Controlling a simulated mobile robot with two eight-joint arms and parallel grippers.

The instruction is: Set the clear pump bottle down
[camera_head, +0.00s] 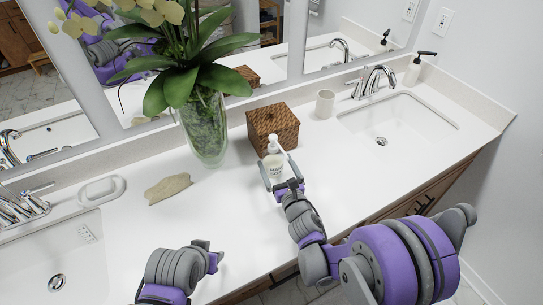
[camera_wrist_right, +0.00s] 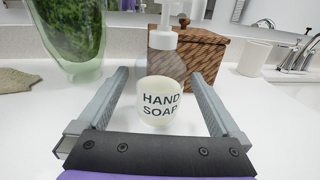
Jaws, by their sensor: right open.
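The clear pump bottle (camera_head: 273,163), with a white pump and a "HAND SOAP" label, stands upright on the white counter in front of the woven box. It also shows in the right wrist view (camera_wrist_right: 160,99), between the two fingers. My right gripper (camera_head: 279,169) is open around the bottle; in the wrist view (camera_wrist_right: 160,95) gaps show between the bottle and both fingers. My left gripper (camera_head: 213,257) is low over the counter's front edge, away from the bottle; its finger opening cannot be made out.
A brown woven box (camera_head: 272,129) stands right behind the bottle. A glass vase with orchids (camera_head: 204,125) is to its left, a cup (camera_head: 325,104) to the right. A sponge-like piece (camera_head: 168,187) and a soap dish (camera_head: 101,190) lie left. Sinks flank the counter; its middle front is clear.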

